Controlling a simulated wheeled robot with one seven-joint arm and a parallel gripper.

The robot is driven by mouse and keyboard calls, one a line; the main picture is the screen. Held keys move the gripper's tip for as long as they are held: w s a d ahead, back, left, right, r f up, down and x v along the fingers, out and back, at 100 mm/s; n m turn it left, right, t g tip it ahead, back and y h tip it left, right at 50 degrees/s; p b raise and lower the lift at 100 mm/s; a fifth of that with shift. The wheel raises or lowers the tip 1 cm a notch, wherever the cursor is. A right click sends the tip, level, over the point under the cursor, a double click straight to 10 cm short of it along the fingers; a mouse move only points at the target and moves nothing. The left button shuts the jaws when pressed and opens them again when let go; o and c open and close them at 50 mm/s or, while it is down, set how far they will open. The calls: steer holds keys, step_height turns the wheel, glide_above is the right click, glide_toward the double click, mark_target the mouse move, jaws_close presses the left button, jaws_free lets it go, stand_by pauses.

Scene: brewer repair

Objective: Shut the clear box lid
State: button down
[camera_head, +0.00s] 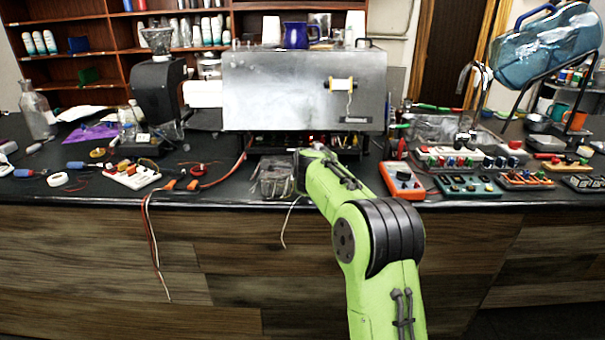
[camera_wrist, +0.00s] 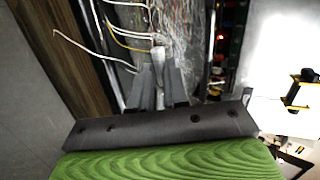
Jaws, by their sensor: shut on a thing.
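The clear box (camera_head: 273,180) sits at the counter's front edge, just left of my gripper in the head view. In the wrist view its clear, shiny plastic (camera_wrist: 188,45) lies beyond and to the right of my fingertips, with white and yellow wires beside it. My gripper (camera_wrist: 160,82) is shut on a small pale piece (camera_wrist: 158,55), which looks like part of the box lid. How far the lid stands open cannot be told. In the head view my wrist hides the fingertips and part of the box's right side.
An opened metal brewer (camera_head: 300,90) stands behind the box. An orange multimeter (camera_head: 402,180) lies close to the right of my arm. Loose wires (camera_head: 150,230) hang over the counter front. Small boards and parts crowd both sides.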

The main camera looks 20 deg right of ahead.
steer(key=shift+f, duration=0.5)
steer(key=c, duration=1.7)
jaws_free()
steer(key=shift+s+r, duration=0.1)
steer(key=o, duration=0.6)
steer(key=shift+r, duration=0.1)
steer(key=p+v, duration=0.1)
steer(key=v, duration=1.4)
steer(key=shift+s+a+r+p, duration=0.1)
steer(key=shift+s+r+p, duration=0.05)
steer(key=shift+s+p, duration=0.15)
